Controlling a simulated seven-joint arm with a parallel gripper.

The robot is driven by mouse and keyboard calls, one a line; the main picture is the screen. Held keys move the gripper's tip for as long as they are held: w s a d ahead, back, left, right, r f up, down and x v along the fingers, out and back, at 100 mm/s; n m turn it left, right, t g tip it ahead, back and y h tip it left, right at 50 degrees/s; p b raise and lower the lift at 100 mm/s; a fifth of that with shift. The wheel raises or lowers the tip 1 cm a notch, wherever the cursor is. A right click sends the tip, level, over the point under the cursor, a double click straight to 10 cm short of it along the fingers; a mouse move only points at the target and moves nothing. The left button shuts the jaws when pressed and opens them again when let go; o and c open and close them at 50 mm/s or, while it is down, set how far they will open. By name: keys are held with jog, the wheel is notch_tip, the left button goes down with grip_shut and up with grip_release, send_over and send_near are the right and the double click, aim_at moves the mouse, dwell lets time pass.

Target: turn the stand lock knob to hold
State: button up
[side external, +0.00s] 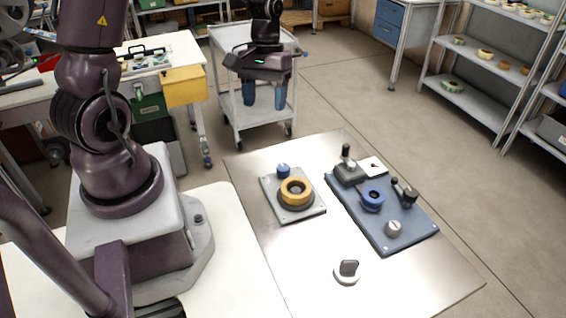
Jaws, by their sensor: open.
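My gripper (265,100) is open and empty, with its two blue fingers pointing down. It appears high above and behind the far left part of the metal table, apart from everything on it. Several knobs are in view, and I cannot tell by label which is the stand lock knob. A grey knob with an upright grip (349,268) sits on a round white base at the front of the table. A small blue knob (283,170) is on the grey plate (308,212) behind a yellow reel (296,191). A silver knob (393,228) is on the blue board (415,232).
The blue board also carries a blue reel (372,199), a black crank handle (405,193) and a black upright lever (347,158). A white card (373,166) lies at its back. The metal table (430,283) is bare at front right. A cart (230,45) stands behind.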

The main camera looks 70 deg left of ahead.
aim_at(283, 167)
jog(key=w+d+f+n, duration=0.1)
jog(key=f, duration=0.4)
jog(key=d+f+n+h, duration=0.1)
jog(key=f+n, duration=0.1)
jog(key=f, duration=0.4)
jog(key=w+d+f+n, duration=0.1)
jog(key=f+n, duration=0.1)
jog(key=f, duration=0.3)
jog(key=shift+w+d+f+h, duration=0.1)
jog(key=shift+w+f+h, duration=0.1)
jog(key=shift+w+h, duration=0.1)
jog(key=c, duration=0.9)
